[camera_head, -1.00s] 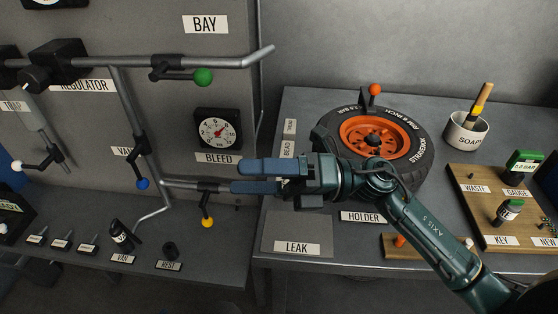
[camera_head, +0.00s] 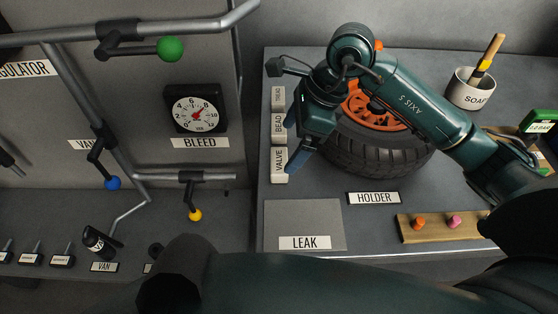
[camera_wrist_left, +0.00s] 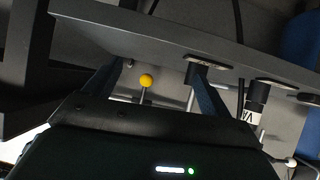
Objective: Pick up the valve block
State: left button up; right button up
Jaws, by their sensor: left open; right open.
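The valve block (camera_head: 279,162) is a pale block labelled VALVE, nearest of a short row at the left edge of the grey bench. My right gripper (camera_head: 295,166) points down beside it, with a blue finger at the block's right side. I cannot tell whether the finger touches it. The other finger is largely hidden, and the jaws are open with nothing seen held. My left gripper (camera_wrist_left: 157,68) is open and empty in the left wrist view, with a yellow ball knob (camera_wrist_left: 146,80) beyond its fingers.
The bead block (camera_head: 279,124) and tread block (camera_head: 278,97) stand behind the valve block. A tyre (camera_head: 372,152) with an orange rim lies to the right. The leak mat (camera_head: 300,219) in front is clear. Pipes with a yellow knob (camera_head: 195,215) are at left.

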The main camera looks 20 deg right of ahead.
aim_at(280, 160)
jog(key=p+x, duration=0.1)
jog(key=x, duration=0.4)
jog(key=shift+f, duration=0.35)
jog(key=c, duration=1.1)
